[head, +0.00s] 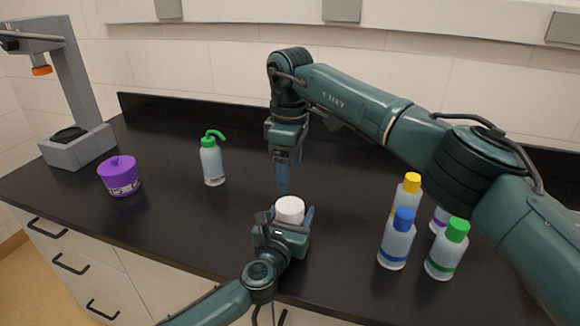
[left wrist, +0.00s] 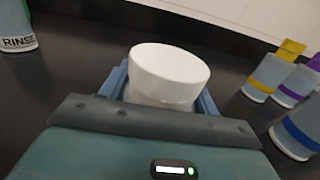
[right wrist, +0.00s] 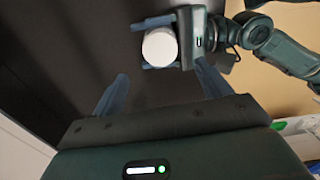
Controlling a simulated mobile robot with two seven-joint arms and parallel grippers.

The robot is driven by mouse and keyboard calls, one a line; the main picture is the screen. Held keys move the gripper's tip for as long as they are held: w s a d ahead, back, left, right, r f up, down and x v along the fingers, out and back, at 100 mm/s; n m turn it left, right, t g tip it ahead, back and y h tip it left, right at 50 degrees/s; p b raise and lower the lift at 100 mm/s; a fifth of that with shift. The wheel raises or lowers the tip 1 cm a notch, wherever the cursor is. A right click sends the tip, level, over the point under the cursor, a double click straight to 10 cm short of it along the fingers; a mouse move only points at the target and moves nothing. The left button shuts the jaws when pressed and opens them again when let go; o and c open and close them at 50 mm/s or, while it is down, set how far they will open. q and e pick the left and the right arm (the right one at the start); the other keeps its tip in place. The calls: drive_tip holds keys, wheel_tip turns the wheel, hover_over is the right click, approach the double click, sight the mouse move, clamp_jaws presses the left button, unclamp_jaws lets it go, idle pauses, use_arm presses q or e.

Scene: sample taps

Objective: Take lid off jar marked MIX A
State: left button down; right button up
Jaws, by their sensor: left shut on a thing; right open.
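My left gripper (head: 290,221) is shut on a white round jar (left wrist: 165,105) near the counter's front edge, with a finger on either side. The jar's smooth white top (head: 289,206) faces up in the head view and also shows in the right wrist view (right wrist: 159,47). No marking on this jar is visible, so I cannot read whether it says MIX A. My right gripper (right wrist: 160,86) is open and empty, pointing down above and behind the jar, apart from it. A purple jar (head: 120,180) with a knobbed top and a printed label, too small to read, stands at the left.
A green-capped wash bottle (head: 212,164) marked RINSE stands left of the grippers. Several bottles, including blue-capped (head: 397,240) and green-capped (head: 446,250) ones, stand at the right under my right arm. A grey stand (head: 80,145) is at far left. The black counter (head: 180,225) is clear front left.

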sight(290, 205)
drive_tip(key=shift+f+m, duration=0.3)
drive_tip(key=shift+f, duration=0.2)
wheel_tip(290, 205, down, 7)
drive_tip(key=shift+f, duration=0.1)
drive_tip(key=shift+c, duration=0.6)
